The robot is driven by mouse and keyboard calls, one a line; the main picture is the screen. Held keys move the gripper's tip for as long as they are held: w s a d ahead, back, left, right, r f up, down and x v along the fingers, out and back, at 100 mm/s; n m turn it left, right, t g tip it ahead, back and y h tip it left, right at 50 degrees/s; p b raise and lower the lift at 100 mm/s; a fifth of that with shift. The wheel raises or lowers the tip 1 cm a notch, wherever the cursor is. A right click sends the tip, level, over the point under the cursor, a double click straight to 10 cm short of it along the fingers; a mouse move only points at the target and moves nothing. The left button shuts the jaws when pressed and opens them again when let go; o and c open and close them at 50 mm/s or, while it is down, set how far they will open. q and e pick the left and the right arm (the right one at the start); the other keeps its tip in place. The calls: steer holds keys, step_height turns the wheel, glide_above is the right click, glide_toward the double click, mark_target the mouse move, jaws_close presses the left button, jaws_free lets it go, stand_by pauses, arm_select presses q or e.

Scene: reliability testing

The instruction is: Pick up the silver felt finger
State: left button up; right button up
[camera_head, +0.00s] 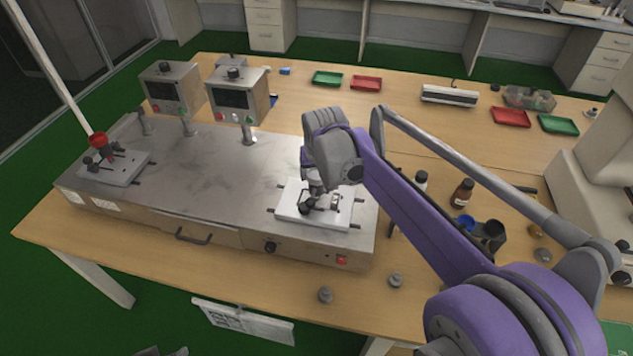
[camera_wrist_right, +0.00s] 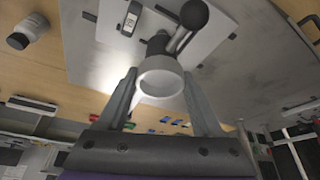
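The silver felt finger looks like the pale round-ended cylinder (camera_wrist_right: 162,76) between the fingers of my right gripper (camera_wrist_right: 160,82) in the right wrist view. One finger is close along each side; whether both press on it I cannot tell. Beyond it is a dark clamp with a round black knob (camera_wrist_right: 194,14), over a white plate. In the head view my right gripper (camera_head: 318,182) points down over the white plate (camera_head: 297,213) at the machine's right station. The felt finger is mostly hidden there by the gripper and arm. My left gripper is not in view.
The grey test machine (camera_head: 205,175) has a left station (camera_head: 120,167) with a red part. Two small metal weights (camera_head: 325,295) (camera_head: 395,280) stand on the front table. A brown bottle (camera_head: 462,193) and dark cups (camera_head: 492,236) stand right of the machine. Red and green trays lie behind.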

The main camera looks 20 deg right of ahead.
mark_target(317, 176)
steer(key=c, duration=0.8)
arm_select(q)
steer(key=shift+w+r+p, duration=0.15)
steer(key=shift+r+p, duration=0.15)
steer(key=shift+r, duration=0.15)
arm_select(e)
step_height(317, 176, up, 10)
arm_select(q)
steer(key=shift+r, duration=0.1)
